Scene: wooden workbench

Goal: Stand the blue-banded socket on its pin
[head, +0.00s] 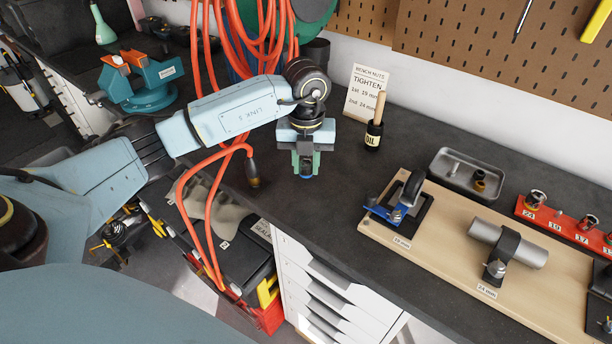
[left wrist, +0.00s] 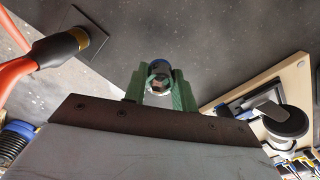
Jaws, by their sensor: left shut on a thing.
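My left gripper (head: 306,165) hangs over the dark bench top with its green fingers pointing down. It is shut on the blue-banded socket (head: 306,175), whose blue shows between the fingertips. In the left wrist view the socket (left wrist: 159,81) sits between the green fingers (left wrist: 160,88), with its round open end and a blue rim showing. The red socket rail (head: 570,229) is at the right, labelled 24, 19, 17 and more. Sockets stand by the 24 and 17 labels; none shows by the 19 label. My right gripper is not in view.
A grey tray (head: 437,171) with small parts and a wooden fixture board (head: 460,225) with clamps lie between gripper and rail. Orange hoses (head: 204,190) hang at left. The bench (head: 330,215) below the gripper is clear.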

